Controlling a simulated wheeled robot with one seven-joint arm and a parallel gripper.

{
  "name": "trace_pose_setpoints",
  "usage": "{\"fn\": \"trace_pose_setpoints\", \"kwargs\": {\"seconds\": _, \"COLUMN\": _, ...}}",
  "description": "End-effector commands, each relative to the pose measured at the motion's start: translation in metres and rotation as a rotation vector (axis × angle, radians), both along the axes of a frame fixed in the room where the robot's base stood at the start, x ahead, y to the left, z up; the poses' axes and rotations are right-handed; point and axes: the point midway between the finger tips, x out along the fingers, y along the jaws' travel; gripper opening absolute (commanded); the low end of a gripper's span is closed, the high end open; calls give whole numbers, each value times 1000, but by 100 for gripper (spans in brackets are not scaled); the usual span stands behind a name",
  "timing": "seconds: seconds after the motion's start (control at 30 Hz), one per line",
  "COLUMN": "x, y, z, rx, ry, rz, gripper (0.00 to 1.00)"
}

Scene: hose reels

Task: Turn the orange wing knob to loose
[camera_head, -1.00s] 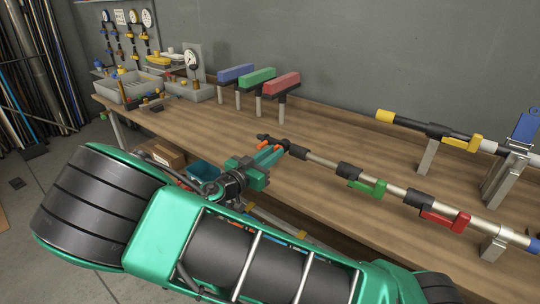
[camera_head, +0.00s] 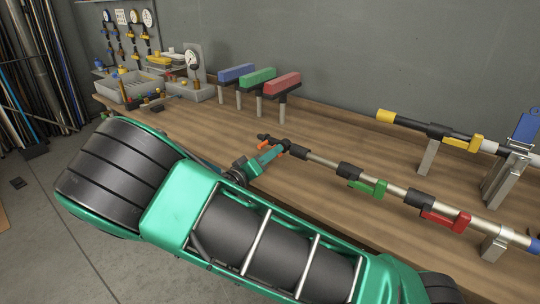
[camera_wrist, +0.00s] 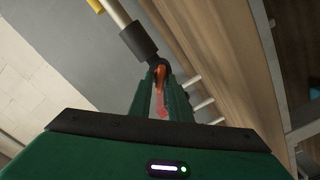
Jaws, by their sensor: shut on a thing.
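The orange wing knob (camera_wrist: 160,80) sits at the dark fitting (camera_wrist: 159,62) on the end of a pipe. In the wrist view the knob is between my two green fingers, and a fainter reddish part lies further down between them. My gripper (camera_wrist: 161,84) is shut on the knob. In the head view my gripper (camera_head: 272,156) reaches the left end of the silver pipe (camera_head: 322,160), and bits of orange (camera_head: 264,147) show beside the fingers. The fingers hide most of the knob there.
The pipe carries a green lever (camera_head: 370,188) and a red lever (camera_head: 446,221). A second pipe with a yellow lever (camera_head: 463,143) runs behind it. Blue, green and red-topped stands (camera_head: 281,85) and grey bins (camera_head: 137,90) are farther back. The bench middle is bare.

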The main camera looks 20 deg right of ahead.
Motion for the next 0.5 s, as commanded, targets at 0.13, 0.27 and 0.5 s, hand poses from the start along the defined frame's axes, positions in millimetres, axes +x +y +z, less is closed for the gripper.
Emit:
{"fn": "trace_pose_setpoints", "kwargs": {"seconds": 0.13, "x": 0, "y": -1, "z": -1, "rx": -82, "ry": 114, "rz": -2, "gripper": 0}}
{"fn": "trace_pose_setpoints", "kwargs": {"seconds": 0.27, "x": 1, "y": -1, "z": -1, "rx": -153, "ry": 214, "rz": -3, "gripper": 0}}
{"fn": "trace_pose_setpoints", "kwargs": {"seconds": 0.5, "x": 1, "y": -1, "z": -2, "rx": -287, "ry": 399, "rz": -2, "gripper": 0}}
